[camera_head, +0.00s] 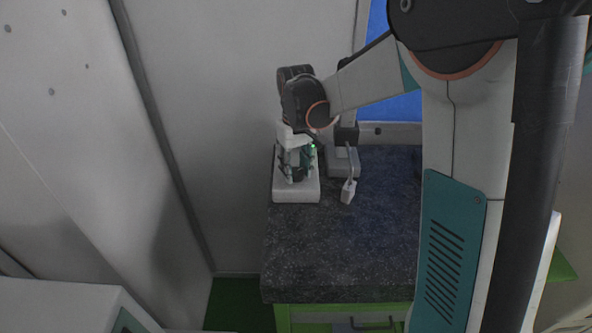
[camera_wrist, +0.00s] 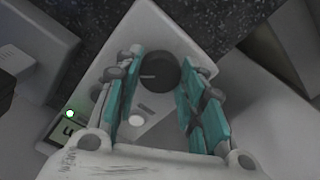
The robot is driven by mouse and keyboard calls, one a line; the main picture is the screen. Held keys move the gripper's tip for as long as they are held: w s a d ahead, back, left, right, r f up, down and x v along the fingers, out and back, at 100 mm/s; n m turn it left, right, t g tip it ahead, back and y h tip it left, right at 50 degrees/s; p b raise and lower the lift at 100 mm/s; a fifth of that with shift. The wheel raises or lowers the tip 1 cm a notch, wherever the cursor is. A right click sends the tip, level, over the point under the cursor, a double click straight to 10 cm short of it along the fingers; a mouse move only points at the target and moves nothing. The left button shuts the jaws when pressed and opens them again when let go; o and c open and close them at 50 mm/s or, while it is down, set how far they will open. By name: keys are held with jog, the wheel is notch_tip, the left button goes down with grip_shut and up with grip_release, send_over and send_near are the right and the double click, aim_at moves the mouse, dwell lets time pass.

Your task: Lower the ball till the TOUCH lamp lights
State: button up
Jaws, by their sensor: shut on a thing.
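A pale box-shaped device (camera_head: 283,194) stands on the dark worktop, with my gripper (camera_head: 298,178) pointing down over it. In the wrist view my teal fingers (camera_wrist: 160,70) are shut around a round black knob (camera_wrist: 159,76) on the pale device top (camera_wrist: 110,45). The knob has a small light mark on its face. I cannot make out the ball.
A grey stand (camera_head: 343,165) is right beside the device. A small white block (camera_head: 348,191) is at the lower end of a thin grey part there. The speckled worktop (camera_head: 335,245) is clear toward its front edge. A pale wall (camera_head: 230,100) rises on the left.

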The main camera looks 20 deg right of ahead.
aim_at(296, 171)
jog(key=shift+n+b, duration=0.4)
jog(key=shift+n, duration=1.8)
jog(key=o, duration=1)
jog(key=shift+o, duration=0.2)
jog(key=shift+r, duration=0.1)
notch_tip(296, 171, up, 12)
